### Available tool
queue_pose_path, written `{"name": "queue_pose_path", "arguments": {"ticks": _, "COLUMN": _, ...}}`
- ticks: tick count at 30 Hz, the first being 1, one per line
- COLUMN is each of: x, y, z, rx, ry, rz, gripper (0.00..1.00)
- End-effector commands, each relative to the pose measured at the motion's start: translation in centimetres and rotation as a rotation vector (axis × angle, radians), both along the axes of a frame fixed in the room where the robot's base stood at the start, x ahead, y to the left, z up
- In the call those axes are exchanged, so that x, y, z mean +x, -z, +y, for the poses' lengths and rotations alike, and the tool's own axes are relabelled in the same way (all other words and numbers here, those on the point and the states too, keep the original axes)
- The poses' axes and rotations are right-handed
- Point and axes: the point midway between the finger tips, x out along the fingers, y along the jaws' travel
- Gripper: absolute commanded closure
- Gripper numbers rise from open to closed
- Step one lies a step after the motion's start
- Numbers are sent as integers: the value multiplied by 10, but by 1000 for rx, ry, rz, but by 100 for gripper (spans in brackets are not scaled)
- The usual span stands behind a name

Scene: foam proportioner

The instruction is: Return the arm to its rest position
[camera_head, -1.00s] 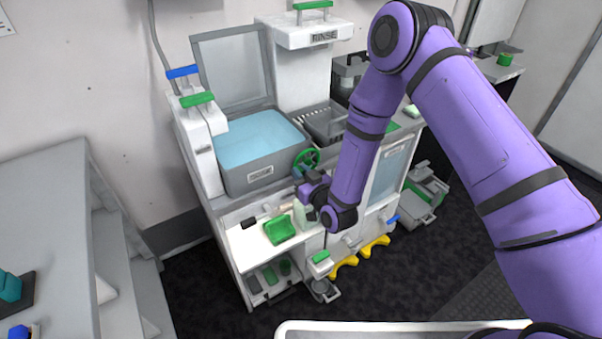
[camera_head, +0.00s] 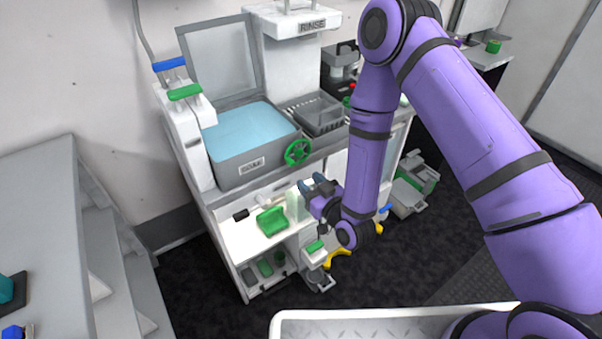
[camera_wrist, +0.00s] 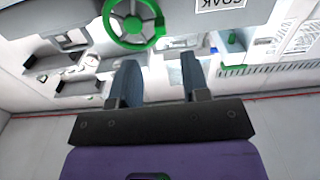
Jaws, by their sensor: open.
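My gripper (camera_head: 318,187) is at the end of my purple arm, in front of the wash station's lower counter. In the wrist view my gripper (camera_wrist: 157,75) shows two blue-grey fingers standing apart with nothing between them. The green handwheel (camera_head: 298,152) on the station front is above and left of the gripper in the head view. In the wrist view the handwheel (camera_wrist: 133,20) appears beyond the left finger, apart from it. My arm is bent, with the forearm hanging down from a raised elbow.
A basin of blue liquid (camera_head: 246,139) sits in the station. A green object (camera_head: 271,221) lies on the lit counter (camera_head: 245,239). A small green-handled unit (camera_head: 315,251) stands low in front. A grey shelf (camera_head: 40,205) is at the left.

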Motion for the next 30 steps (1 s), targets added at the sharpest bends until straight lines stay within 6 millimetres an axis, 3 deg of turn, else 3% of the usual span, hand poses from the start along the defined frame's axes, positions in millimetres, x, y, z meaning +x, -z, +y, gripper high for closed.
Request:
{"name": "queue_pose_path", "arguments": {"ticks": 6, "x": -14, "y": 0, "z": -10, "rx": -1, "ry": 1, "rz": 0, "gripper": 57}}
{"name": "queue_pose_path", "arguments": {"ticks": 22, "x": -15, "y": 0, "z": -11, "rx": 0, "ry": 1, "rz": 0, "gripper": 57}}
{"name": "queue_pose_path", "arguments": {"ticks": 26, "x": -9, "y": -8, "z": -11, "rx": -12, "ry": 0, "rz": 5, "gripper": 57}}
{"name": "queue_pose_path", "arguments": {"ticks": 30, "x": 10, "y": -30, "z": -14, "rx": -54, "ry": 0, "rz": 32, "gripper": 57}}
